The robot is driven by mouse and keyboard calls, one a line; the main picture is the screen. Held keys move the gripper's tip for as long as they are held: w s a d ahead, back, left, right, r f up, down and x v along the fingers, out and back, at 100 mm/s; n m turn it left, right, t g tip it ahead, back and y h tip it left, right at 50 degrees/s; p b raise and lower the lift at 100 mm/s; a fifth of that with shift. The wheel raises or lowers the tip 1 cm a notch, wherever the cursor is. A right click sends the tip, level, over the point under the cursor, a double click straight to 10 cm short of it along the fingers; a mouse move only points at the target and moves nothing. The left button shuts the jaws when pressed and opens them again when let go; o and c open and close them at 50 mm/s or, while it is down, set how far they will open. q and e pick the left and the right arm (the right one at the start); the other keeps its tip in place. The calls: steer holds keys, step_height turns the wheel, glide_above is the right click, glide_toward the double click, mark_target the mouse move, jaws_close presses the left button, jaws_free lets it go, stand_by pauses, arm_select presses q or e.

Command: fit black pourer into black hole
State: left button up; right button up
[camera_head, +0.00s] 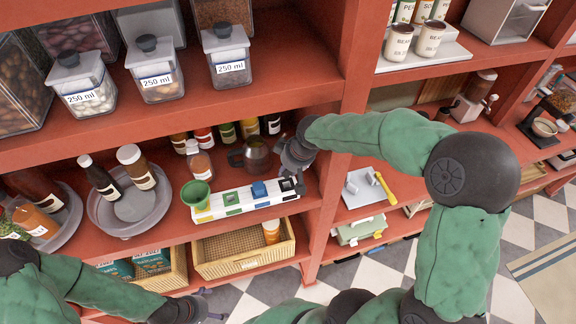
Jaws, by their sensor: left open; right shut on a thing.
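A long white block (238,206) with green, yellow, blue and black coloured patches lies at the front of the middle shelf. A green cup-like pourer (195,193) stands at its left end. A blue piece (259,190) stands near its right part. My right gripper (294,160) is just above the block's right end, shut on a dark thing, probably the black pourer, which it mostly hides. A dark spot (288,186) shows at the block's right end; I cannot tell whether it is the hole or the pourer. My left gripper (207,303) is low at the front, open and apart from the block.
A dark glass pot (254,155) stands behind the block, near my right gripper. A shelf post (337,150) rises just right of it. A round tray (127,207) with bottles is at the left. Wicker baskets (238,267) are below. Labelled canisters (157,73) stand on the shelf above.

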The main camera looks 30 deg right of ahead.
steer(key=shift+f+b, duration=0.7)
steer(key=shift+f, duration=0.75)
stand_by(1.0)
steer(key=shift+f+b, duration=1.2)
steer(key=shift+b, duration=0.15)
steer(key=o, duration=1)
steer(key=shift+c, duration=0.2)
steer(key=shift+s, duration=0.1)
steer(key=v, duration=1.2)
